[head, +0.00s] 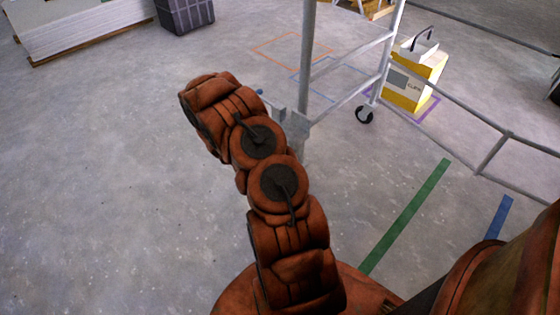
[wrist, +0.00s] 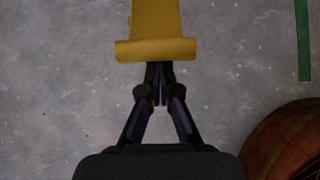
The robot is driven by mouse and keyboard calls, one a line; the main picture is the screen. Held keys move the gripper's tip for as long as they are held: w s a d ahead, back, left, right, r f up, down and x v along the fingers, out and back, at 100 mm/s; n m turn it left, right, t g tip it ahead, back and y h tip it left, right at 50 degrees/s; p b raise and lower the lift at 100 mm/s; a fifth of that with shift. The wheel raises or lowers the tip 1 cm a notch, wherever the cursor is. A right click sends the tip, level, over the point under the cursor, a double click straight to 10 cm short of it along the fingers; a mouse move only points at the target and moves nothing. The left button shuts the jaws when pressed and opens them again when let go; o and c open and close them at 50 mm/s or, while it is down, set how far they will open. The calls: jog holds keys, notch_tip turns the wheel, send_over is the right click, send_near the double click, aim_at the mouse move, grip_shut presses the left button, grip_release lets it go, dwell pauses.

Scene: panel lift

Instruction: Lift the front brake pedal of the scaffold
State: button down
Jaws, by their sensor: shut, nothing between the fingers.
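The yellow brake pedal (wrist: 155,28) shows at the top middle of the wrist view, with a wider curled lip at its near end. My gripper (wrist: 160,68) is shut and empty, its fingertips meeting at the lip's lower edge. The tips seem to pass beneath the lip; whether they touch it I cannot tell. In the head view the scaffold (head: 309,50) stands behind my arm, with a grey post, pale rails and a black caster (head: 365,115). My arm hides the pedal and my gripper there.
A yellow and white box (head: 414,82) stands right of the scaffold beside a grey rail barrier (head: 490,155). Stacked white panels (head: 80,25) and a dark crate (head: 186,14) are at the back left. The left floor is clear. Green tape (head: 410,210) marks the floor at right.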

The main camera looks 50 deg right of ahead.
jog(key=shift+d+r, duration=0.1)
jog(key=shift+r, duration=0.4)
jog(key=shift+d+r, duration=0.1)
jog(key=shift+r, duration=0.05)
notch_tip(320, 180, down, 3)
jog(key=a+b, duration=0.2)
jog(key=a, duration=0.1)
jog(key=p+v, duration=0.3)
jog(key=v, duration=0.6)
jog(key=shift+w+r, duration=0.2)
jog(key=shift+d, duration=0.15)
